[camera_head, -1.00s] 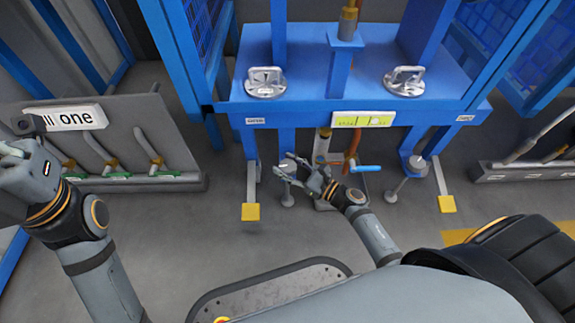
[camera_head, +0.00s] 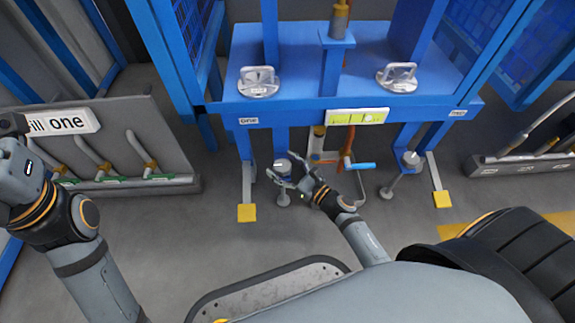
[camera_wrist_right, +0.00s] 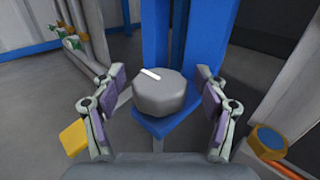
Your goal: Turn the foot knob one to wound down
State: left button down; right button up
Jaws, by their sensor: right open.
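Foot knob one (camera_head: 282,164) is a grey knob on the foot below the blue bench's left front corner, near the label "ONE" (camera_head: 248,121). In the right wrist view the knob (camera_wrist_right: 163,98) has a white mark on top, slanting from upper left to lower right, and sits above a blue plate. My right gripper (camera_head: 283,172) is open. In the wrist view its fingers stand left and right of the knob, with visible gaps. My left gripper (camera_head: 15,172) is at the left edge, far from the knob, its fingers partly cut off.
The blue bench (camera_head: 300,103) carries two handled metal plates and a green-yellow level gauge (camera_head: 356,116). A blue-handled lever (camera_head: 362,166) stands right of my right gripper. Another foot knob (camera_head: 411,160) is farther right. A yellow floor pad (camera_head: 247,212) lies front left of the knob.

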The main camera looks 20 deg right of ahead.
jog(key=v, duration=1.1)
jog(key=shift+s+d, duration=0.2)
jog(key=shift+s, duration=0.15)
jog(key=shift+f, duration=0.1)
